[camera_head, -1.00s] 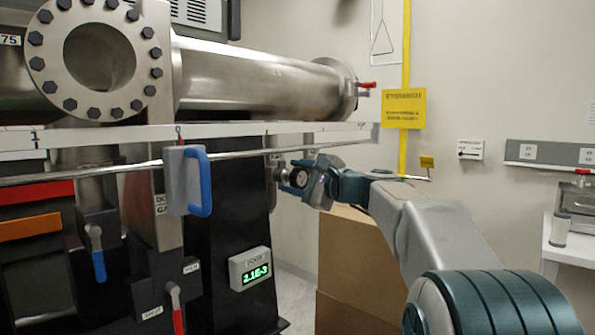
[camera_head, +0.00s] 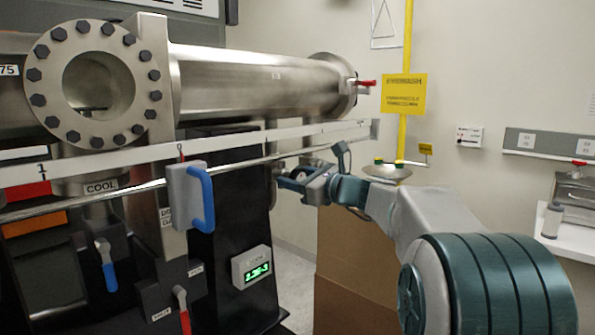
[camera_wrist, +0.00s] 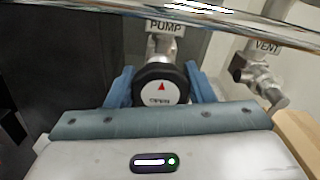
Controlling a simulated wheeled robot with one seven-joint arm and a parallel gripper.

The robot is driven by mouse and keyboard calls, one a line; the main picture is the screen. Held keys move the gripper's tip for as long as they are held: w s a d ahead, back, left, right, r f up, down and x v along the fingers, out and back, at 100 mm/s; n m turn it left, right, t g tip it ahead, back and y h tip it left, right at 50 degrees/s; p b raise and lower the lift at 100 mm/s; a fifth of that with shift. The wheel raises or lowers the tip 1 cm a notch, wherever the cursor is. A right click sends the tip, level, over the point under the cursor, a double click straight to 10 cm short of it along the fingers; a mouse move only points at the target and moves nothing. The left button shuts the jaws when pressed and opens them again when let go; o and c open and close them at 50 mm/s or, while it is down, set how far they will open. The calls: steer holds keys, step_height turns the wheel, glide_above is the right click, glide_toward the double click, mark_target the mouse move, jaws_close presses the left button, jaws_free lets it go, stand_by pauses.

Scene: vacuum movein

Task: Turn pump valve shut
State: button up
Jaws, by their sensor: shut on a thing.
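The pump valve (camera_wrist: 161,84) shows in the wrist view as a round black knob with a white face and a red arrow pointing up in the picture. Its small lettering is blurred. A PUMP label (camera_wrist: 165,26) is above it. My gripper (camera_wrist: 161,92) has one blue finger on each side of the knob and is shut on it. In the head view my gripper (camera_head: 288,180) reaches in below the long rail, beside the dark machine stand. The knob cannot be made out there, as the gripper and wrist cover it.
A VENT valve (camera_wrist: 262,80) stands close on the right in the wrist view. A metal rail (camera_head: 240,161) runs just above my gripper. A cardboard box (camera_head: 355,260) stands below my arm. An eyewash bowl (camera_head: 387,172) is behind my wrist. A blue-handled grey box (camera_head: 185,196) hangs left.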

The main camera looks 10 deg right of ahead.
steer(key=shift+d+m, duration=0.1)
steer(key=shift+m, duration=0.3)
steer(key=o, duration=1)
steer(key=shift+c, duration=0.2)
steer(key=b+v, duration=0.1)
steer(key=v, duration=1.2)
steer(key=shift+s+d, duration=0.25)
steer(key=shift+s, duration=0.1)
